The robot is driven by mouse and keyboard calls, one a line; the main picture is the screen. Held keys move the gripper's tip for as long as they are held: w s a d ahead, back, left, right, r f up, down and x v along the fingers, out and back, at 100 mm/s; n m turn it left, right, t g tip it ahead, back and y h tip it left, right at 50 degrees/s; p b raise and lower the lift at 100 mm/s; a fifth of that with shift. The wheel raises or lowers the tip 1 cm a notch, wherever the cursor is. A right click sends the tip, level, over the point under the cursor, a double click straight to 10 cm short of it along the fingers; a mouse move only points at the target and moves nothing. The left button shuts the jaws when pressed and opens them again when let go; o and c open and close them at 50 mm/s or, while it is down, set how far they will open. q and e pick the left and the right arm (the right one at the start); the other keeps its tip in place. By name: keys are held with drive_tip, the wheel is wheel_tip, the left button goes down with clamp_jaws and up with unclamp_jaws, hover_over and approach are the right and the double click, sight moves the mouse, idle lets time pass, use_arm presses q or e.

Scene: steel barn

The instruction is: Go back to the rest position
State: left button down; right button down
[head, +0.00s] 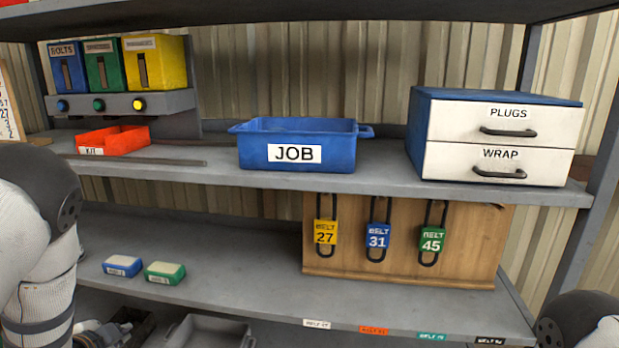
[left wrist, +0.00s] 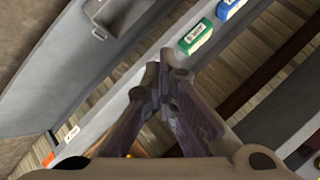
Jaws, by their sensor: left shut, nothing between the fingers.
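My left gripper (left wrist: 158,78) shows in the left wrist view with its fingers together and nothing between them. A green block with a label (left wrist: 195,36) lies beyond the fingertips there, with a blue block (left wrist: 229,8) past it; the gripper is apart from both. In the head view my left arm comes in at the left edge, and I cannot make out its fingers clearly. Part of my right arm shows at the lower right corner; its gripper is out of view. The blue block (head: 122,266) and the green block (head: 165,272) lie on the middle shelf.
The upper shelf (head: 380,180) holds a blue JOB bin (head: 297,130), a red KIT tray (head: 113,139), a PLUGS and WRAP drawer unit (head: 497,137) and colored dispensers (head: 117,63). Padlocks hang on a wooden board (head: 400,268). A grey tray (head: 212,331) sits below.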

use_arm(q)
drive_tip(key=s+d+f+n+g, duration=0.2)
drive_tip(key=s+d+f, duration=0.15)
drive_tip(key=s, duration=0.35)
drive_tip(key=s+d+f+n+g+h, duration=0.1)
drive_tip(key=s+d+f+g, duration=0.15)
drive_tip(key=s+f, duration=0.35)
drive_tip(key=s+d+f+n+g, duration=0.2)
drive_tip(key=s+d+f, duration=0.2)
drive_tip(key=s, duration=0.4)
drive_tip(key=s+d+n+g+h, duration=0.1)
drive_tip(key=s+d+g, duration=0.2)
drive_tip(key=s, duration=0.7)
drive_tip(key=s+d+n+g, duration=0.2)
drive_tip(key=s+d, duration=0.4)
drive_tip(key=s, duration=0.4)
drive_tip(key=shift+s+r+g+h, duration=0.25)
drive_tip(key=shift+g+h, duration=0.15)
drive_tip(key=shift+g, duration=0.15)
drive_tip(key=shift+w+a, duration=0.1)
drive_tip(key=shift+w, duration=0.05)
